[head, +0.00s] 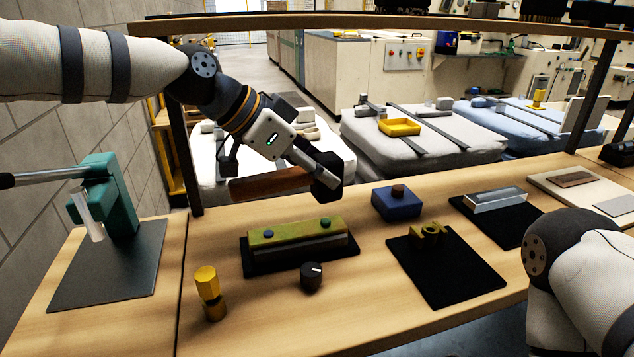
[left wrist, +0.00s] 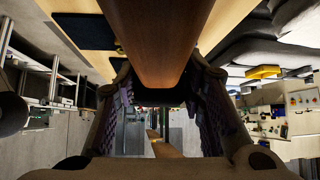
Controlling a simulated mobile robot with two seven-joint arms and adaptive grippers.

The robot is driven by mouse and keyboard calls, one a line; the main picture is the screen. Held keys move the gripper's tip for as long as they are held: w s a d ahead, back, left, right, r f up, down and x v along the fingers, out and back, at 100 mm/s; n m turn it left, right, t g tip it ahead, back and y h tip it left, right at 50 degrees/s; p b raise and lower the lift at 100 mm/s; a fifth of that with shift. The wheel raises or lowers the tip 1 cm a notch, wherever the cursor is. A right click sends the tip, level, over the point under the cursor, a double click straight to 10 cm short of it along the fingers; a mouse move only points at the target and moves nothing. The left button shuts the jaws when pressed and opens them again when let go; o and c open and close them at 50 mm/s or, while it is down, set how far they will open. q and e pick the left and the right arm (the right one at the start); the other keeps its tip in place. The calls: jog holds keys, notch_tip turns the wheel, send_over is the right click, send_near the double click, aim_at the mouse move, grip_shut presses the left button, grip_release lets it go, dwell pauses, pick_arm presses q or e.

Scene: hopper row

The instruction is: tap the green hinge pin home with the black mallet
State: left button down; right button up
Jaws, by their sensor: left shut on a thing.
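My left gripper (head: 275,170) is shut on the brown wooden handle (head: 268,186) of the mallet and holds it above the far edge of the bench. A black block (head: 327,187) shows at the handle's right end; I cannot clearly separate mallet head from finger there. In the left wrist view the handle (left wrist: 158,45) lies between both fingers. Below and in front of it, an olive-green hinge block (head: 297,232) sits on a black mat. A dark green pin (head: 326,223) stands at its right and a blue one (head: 268,234) at its left. The mallet is apart from both. My right gripper is out of view.
A yellow hex-topped piece (head: 209,291) and a black knob (head: 312,277) stand in front of the hinge block. A blue block (head: 397,204) and an olive bracket (head: 430,236) are right of it. A green press (head: 110,195) stands at left.

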aim_at(314, 194)
pick_arm(q)
jog(key=shift+s+r, duration=0.1)
jog(key=shift+r, duration=0.8)
notch_tip(314, 194, down, 7)
jog(key=shift+r+b, duration=0.1)
jog(key=shift+b, duration=0.2)
notch_tip(314, 194, up, 7)
jog(key=shift+f, duration=0.2)
jog(key=shift+r+p, duration=0.15)
jog(key=shift+p, duration=0.15)
notch_tip(314, 194, up, 4)
jog(key=shift+r, duration=0.1)
jog(key=shift+f, duration=0.2)
